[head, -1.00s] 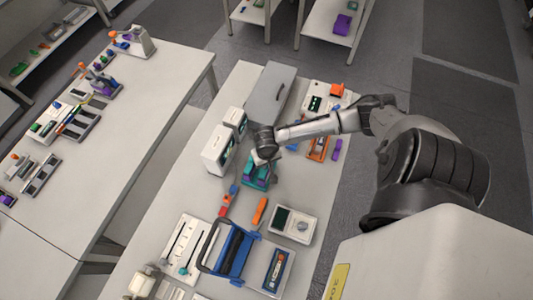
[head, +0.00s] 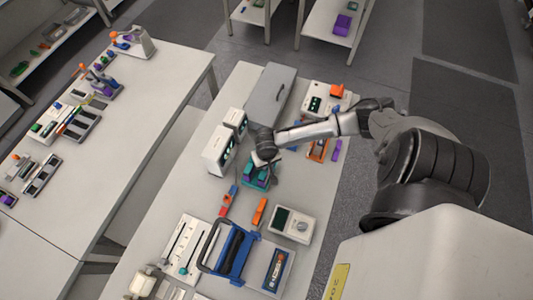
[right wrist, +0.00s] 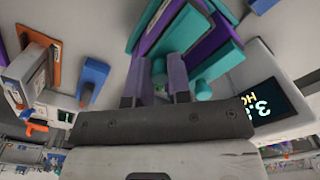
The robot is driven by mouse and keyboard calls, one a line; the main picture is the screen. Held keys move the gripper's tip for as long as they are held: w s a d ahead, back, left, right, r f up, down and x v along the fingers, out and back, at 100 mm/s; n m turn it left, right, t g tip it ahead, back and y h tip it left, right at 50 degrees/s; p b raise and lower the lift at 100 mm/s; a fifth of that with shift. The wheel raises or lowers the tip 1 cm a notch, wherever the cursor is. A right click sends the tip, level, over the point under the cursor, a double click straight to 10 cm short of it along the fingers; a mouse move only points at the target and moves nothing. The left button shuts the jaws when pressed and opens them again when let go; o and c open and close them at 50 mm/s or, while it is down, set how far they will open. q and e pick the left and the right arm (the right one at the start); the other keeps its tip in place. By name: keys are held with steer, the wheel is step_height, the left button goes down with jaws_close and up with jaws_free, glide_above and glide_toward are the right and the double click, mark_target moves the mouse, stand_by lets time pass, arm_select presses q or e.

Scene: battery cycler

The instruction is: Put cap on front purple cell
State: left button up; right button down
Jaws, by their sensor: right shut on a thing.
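I cannot tell whether the green piece touches a cell. Which cell is the front purple one is not clear. My left gripper is not in view.
White upright units (head: 217,150) stand left of the holder. A meter with a lit display (right wrist: 272,104) is close on the right in the wrist view. Red-blue (head: 227,203) and orange (head: 260,212) tools lie in front. A blue-handled device (head: 232,252) stands nearer.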

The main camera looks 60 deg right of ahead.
stand_by(0.3)
steer(key=c, duration=1.3)
jaws_free()
steer(key=o, duration=0.8)
steer(key=shift+r+p, duration=1.05)
steer(key=shift+p, duration=0.3)
steer(key=shift+r+p, duration=1.5)
steer(key=shift+p, duration=0.35)
steer(key=shift+r+p, duration=0.5)
steer(key=shift+r, duration=0.45)
